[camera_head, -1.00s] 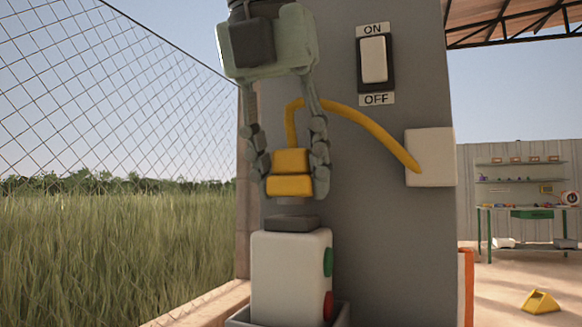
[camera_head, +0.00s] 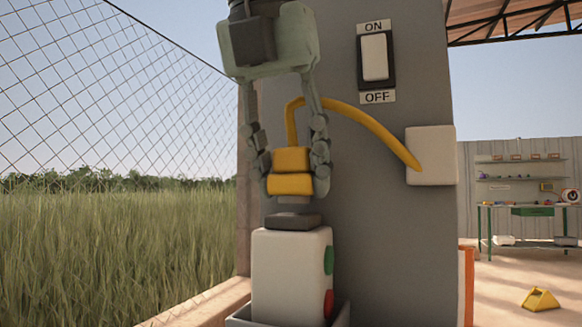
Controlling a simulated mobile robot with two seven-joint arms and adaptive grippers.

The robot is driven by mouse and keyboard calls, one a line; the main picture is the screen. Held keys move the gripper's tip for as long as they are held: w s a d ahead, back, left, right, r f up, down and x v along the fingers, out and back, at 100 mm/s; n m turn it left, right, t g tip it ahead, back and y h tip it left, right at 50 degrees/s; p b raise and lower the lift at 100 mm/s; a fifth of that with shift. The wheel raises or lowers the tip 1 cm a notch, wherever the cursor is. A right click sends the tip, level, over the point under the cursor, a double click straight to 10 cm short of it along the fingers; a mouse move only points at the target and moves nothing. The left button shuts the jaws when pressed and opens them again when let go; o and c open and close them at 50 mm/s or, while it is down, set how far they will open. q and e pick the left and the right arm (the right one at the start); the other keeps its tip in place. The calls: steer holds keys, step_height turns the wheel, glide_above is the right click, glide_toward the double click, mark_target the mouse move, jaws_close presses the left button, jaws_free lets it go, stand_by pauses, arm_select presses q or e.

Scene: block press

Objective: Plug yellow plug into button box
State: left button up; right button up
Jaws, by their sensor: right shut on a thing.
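My right gripper (camera_head: 291,188) comes down from the top, shut on the yellow plug (camera_head: 291,160). The plug is upright, and its grey tip points down just above the dark cap on top of the button box (camera_head: 288,262). A yellow cable (camera_head: 362,122) arches from the plug to a white wall box (camera_head: 430,155). My left gripper is not in view.
The button box stands in a grey tray (camera_head: 340,316) in front of a grey pillar (camera_head: 390,235). The pillar carries an ON/OFF switch (camera_head: 375,58). A wire fence (camera_head: 110,100) runs at left. A workbench (camera_head: 530,211) and a yellow object (camera_head: 540,299) are far right.

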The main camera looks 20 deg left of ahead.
steer(key=shift+f+b, duration=0.45)
steer(key=shift+f, duration=0.15)
steer(key=o, duration=1.2)
steer(key=shift+c, duration=0.2)
steer(key=shift+r, duration=0.1)
steer(key=v, duration=0.5)
steer(key=s, duration=1.2)
steer(key=shift+a, duration=0.45)
